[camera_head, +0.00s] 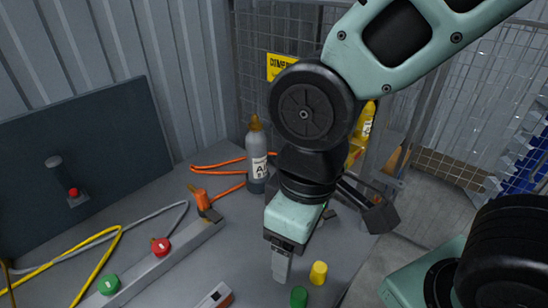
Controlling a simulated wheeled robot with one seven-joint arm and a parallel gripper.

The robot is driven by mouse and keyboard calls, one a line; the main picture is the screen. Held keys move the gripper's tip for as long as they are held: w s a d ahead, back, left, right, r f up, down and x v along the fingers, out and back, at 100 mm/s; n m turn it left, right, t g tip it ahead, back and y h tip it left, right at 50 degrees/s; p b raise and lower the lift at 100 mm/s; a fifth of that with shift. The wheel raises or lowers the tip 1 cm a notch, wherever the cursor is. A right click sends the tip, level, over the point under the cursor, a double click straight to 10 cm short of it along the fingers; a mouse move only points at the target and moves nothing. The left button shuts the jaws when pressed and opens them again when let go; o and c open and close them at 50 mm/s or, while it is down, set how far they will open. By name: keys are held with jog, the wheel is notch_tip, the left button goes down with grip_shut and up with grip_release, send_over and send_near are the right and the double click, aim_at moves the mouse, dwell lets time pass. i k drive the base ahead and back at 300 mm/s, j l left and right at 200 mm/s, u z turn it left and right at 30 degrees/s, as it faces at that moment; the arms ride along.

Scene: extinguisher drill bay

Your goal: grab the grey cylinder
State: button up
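The grey cylinder (257,160) stands upright on the grey bench, just left of my arm. It has a rounded shoulder, an orange-yellow cap and a pale label with dark letters, partly cut off by my arm. My gripper (281,266) points down in front of the cylinder, nearer the camera and a little to the right, apart from it. Its pale fingers overlap from this angle, so I cannot tell whether they are open or shut. I see nothing held between them.
An orange hose (215,166) lies beside the cylinder. A yellow cylinder (367,122) shows behind my arm. A grey rail (165,262) with buttons crosses the bench; mesh fencing (254,92) rises behind.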

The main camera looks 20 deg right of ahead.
aim_at(256, 139)
jog(key=l+u, duration=0.4)
jog(key=k+l+u, duration=0.15)
jog(key=u, duration=0.25)
